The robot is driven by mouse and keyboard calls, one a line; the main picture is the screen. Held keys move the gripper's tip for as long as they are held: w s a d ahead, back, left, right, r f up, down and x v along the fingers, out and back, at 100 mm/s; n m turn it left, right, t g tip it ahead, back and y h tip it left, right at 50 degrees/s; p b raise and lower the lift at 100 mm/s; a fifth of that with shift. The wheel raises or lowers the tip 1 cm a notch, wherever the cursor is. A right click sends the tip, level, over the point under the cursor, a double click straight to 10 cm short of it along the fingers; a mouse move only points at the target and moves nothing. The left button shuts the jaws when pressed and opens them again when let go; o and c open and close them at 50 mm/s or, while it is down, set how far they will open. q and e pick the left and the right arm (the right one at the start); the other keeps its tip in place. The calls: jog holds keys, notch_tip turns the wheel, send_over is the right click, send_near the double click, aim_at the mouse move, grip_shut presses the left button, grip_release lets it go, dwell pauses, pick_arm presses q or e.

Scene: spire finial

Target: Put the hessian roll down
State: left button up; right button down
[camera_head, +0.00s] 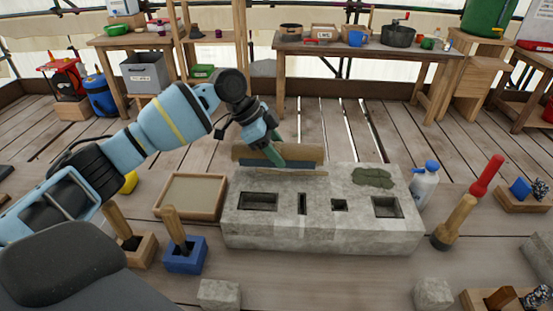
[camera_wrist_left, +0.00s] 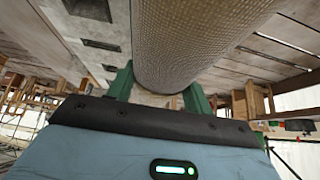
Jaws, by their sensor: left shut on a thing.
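The hessian roll (camera_head: 302,153) is a brown woven cylinder lying level along the back edge of the pale stone block (camera_head: 320,236). My left gripper (camera_head: 273,156) reaches in from the left with its green fingers shut on the roll. In the left wrist view the roll (camera_wrist_left: 195,45) fills the space between the two green fingertips (camera_wrist_left: 158,90). A dark blue strip (camera_head: 303,165) shows just under the roll. I cannot tell whether the roll rests on it or hangs slightly above. My right gripper is not in view.
The block has several rectangular sockets and a green patch (camera_head: 373,178). A shallow wooden tray (camera_head: 158,208) stands left of it. Bare planks (camera_head: 345,135) lie behind.

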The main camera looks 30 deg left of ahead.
pick_arm(q)
jog(key=shift+f, duration=1.75)
jog(key=o, duration=1.3)
jog(key=shift+f, duration=0.15)
jog(key=v, duration=1.2)
